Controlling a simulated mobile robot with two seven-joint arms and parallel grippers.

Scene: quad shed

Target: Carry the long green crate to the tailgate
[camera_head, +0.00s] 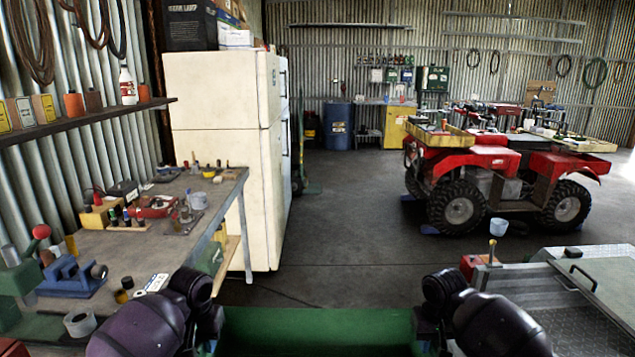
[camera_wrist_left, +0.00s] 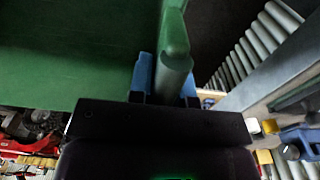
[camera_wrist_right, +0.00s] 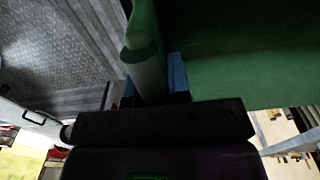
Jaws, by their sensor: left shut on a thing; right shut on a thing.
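The long green crate (camera_head: 318,330) is at the bottom middle of the head view, held between my two arms. Only its upper part shows there. My left gripper (camera_wrist_left: 165,85) is shut on the crate's end rim in the left wrist view, where the crate's green wall (camera_wrist_left: 60,65) fills the left side. My right gripper (camera_wrist_right: 150,88) is shut on the rim at the other end, and the crate's wall (camera_wrist_right: 230,50) shows on the right. In the head view my arms hide the crate's ends. The tailgate may be the grey metal plate (camera_head: 600,275) at the lower right; I cannot be sure.
A cluttered workbench (camera_head: 225,195) stands close on the left, with a white fridge (camera_head: 220,150) behind it. The dark floor (camera_head: 350,220) in the middle is clear.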

